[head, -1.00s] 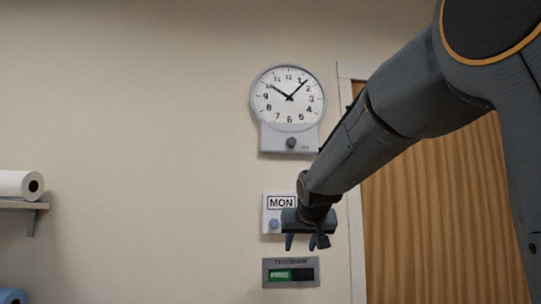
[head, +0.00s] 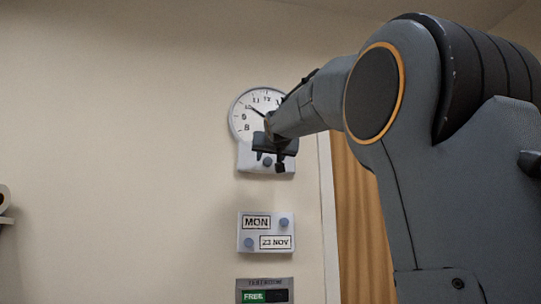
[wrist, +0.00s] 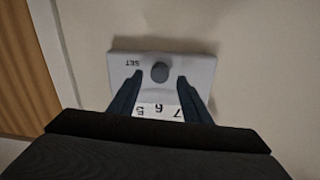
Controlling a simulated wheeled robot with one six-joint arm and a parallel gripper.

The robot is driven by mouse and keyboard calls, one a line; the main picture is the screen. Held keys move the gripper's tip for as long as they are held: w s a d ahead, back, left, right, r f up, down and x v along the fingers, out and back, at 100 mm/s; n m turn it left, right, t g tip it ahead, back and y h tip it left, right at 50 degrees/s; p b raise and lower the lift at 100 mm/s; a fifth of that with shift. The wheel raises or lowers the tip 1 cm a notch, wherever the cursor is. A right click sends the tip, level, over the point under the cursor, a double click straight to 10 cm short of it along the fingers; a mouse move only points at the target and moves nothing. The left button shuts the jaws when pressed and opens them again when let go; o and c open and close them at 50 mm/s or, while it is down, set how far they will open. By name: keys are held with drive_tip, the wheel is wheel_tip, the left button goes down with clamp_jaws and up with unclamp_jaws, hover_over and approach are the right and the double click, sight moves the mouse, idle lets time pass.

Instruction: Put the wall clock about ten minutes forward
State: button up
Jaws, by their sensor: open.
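The round white wall clock (head: 246,108) hangs on the beige wall in the head view, its right part hidden by my arm. One hand points near the 10; the other is hidden. Below the dial is a pale plate (head: 246,160) with a dark round set knob (head: 267,162). In the wrist view the plate, marked SET, appears upside down, with the knob (wrist: 160,71) between the lines of my fingers and the dial's 5, 6 and 7 (wrist: 158,110) below. My gripper (wrist: 159,76) is open around or just in front of the knob; I cannot tell contact.
Below the clock is a calendar plate (head: 248,222) reading MON and 23 NOV, with two knobs. Under it is a sign (head: 277,284) showing FREE in green. A wooden door (head: 357,215) with a pale frame stands right.

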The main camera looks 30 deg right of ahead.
drive_tip(key=shift+x, duration=0.85)
drive_tip(key=shift+c, duration=0.2)
drive_tip(key=shift+d, duration=0.1)
drive_tip(key=c, duration=1)
drive_tip(key=shift+f+m, duration=0.15)
drive_tip(key=shift+m, duration=0.15)
drive_tip(key=shift+m+b, duration=0.9)
drive_tip(key=shift+b, duration=0.1)
drive_tip(key=m+b, duration=0.2)
drive_tip(key=m, duration=0.1)
drive_tip(key=m+b, duration=0.1)
drive_tip(key=m, duration=0.2)
drive_tip(key=shift+m, duration=0.4)
drive_tip(key=shift+d+m+y, duration=0.1)
drive_tip(key=shift+m+y, duration=0.3)
drive_tip(key=shift+m, duration=1.2)
